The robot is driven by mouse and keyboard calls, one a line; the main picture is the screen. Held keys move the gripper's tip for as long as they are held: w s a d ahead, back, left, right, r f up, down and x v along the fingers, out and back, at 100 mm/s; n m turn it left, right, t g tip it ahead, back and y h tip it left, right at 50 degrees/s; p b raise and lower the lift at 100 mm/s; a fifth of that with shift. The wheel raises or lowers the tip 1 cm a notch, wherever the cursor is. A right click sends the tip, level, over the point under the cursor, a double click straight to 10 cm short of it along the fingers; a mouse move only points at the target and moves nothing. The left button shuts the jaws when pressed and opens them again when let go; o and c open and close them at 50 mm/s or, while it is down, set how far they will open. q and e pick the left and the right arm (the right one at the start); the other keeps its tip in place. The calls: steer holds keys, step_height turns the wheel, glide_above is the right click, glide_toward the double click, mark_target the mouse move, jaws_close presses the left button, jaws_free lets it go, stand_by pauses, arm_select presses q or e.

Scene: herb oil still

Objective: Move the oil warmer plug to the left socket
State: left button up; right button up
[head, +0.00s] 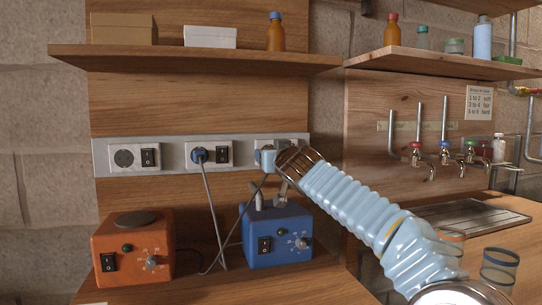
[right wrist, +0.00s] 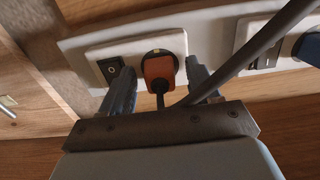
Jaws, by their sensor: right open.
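The orange plug (right wrist: 159,68) sits in the right socket of the wall strip, as the right wrist view shows. My right gripper (right wrist: 162,72) is open around it, one finger on each side; I cannot tell whether they touch it. In the head view my right gripper (head: 277,163) hides most of the right socket and the plug. The left socket (head: 124,158) is empty, with a black switch beside it. The orange box with a dark round plate (head: 136,250) stands on the bench below. My left gripper is not in view.
A blue plug (head: 199,155) sits in the middle socket, its grey cord hanging to the bench. A blue box (head: 277,238) stands below the strip. A dark cord (head: 236,232) hangs from near my gripper. In the right wrist view a cord (right wrist: 250,58) crosses beside one finger.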

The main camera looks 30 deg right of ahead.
jaws_close()
steer(key=shift+s, duration=0.1)
steer(key=b+v, duration=0.3)
steer(key=v, duration=0.3)
steer(key=shift+b, duration=0.35)
stand_by(0.9)
steer(key=shift+a, duration=0.1)
